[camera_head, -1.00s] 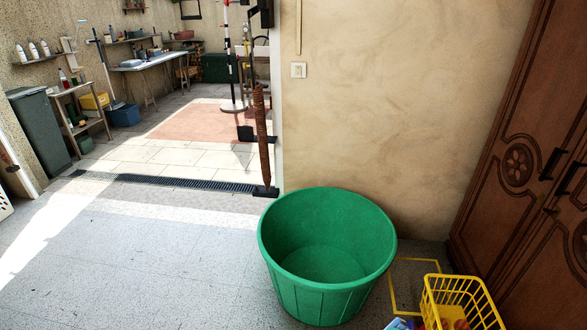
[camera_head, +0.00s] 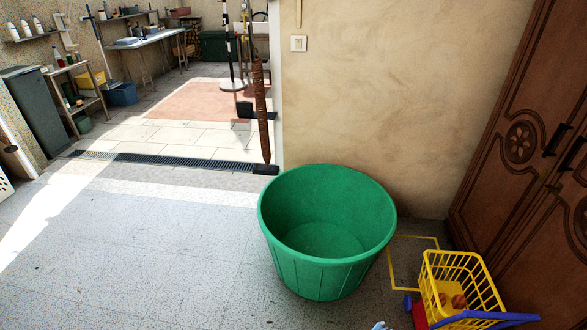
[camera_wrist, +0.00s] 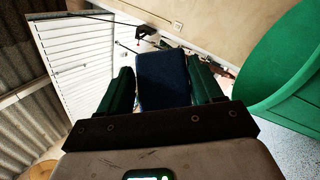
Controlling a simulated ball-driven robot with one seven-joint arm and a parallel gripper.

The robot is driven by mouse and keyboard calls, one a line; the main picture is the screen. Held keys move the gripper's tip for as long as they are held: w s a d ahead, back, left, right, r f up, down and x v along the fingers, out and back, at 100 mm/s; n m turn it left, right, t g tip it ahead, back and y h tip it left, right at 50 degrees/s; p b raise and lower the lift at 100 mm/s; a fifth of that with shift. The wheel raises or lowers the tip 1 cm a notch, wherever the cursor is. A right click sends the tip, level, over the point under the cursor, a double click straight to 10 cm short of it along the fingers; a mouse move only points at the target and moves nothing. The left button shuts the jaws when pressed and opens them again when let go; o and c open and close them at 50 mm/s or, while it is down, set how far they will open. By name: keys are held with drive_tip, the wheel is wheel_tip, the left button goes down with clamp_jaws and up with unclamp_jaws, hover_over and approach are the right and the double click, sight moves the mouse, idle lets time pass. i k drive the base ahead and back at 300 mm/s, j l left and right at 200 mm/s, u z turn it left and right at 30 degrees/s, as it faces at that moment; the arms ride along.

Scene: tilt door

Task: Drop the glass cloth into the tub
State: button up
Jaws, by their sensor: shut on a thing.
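The green tub (camera_head: 325,275) stands on the floor in the head view, wide open at the top and empty inside. Its green side also shows at the right of the wrist view (camera_wrist: 285,60). My gripper (camera_wrist: 162,76) is shut on the dark blue glass cloth (camera_wrist: 163,84), which lies between its two green fingers. The gripper is apart from the tub, which is to the right in the wrist view. Neither the gripper nor the cloth can be made out clearly in the head view.
A yellow basket trolley (camera_head: 462,285) with a blue handle stands right of the tub, close to a wooden cupboard (camera_head: 525,130). A bare wall (camera_head: 390,100) is behind the tub. The floor (camera_head: 150,260) to the left is clear, up to a drain grate (camera_head: 160,160).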

sight(309, 243)
drive_tip(key=i+u, duration=0.1)
drive_tip(key=i, duration=0.4)
drive_tip(key=i+l, duration=0.15)
drive_tip(key=i, duration=0.4)
drive_tip(key=i+l+u, duration=0.15)
drive_tip(key=i, duration=0.35)
drive_tip(key=i+l+u, duration=0.1)
drive_tip(key=i, duration=0.4)
drive_tip(key=i+l, duration=0.25)
drive_tip(key=i, duration=0.25)
drive_tip(key=j+u, duration=0.05)
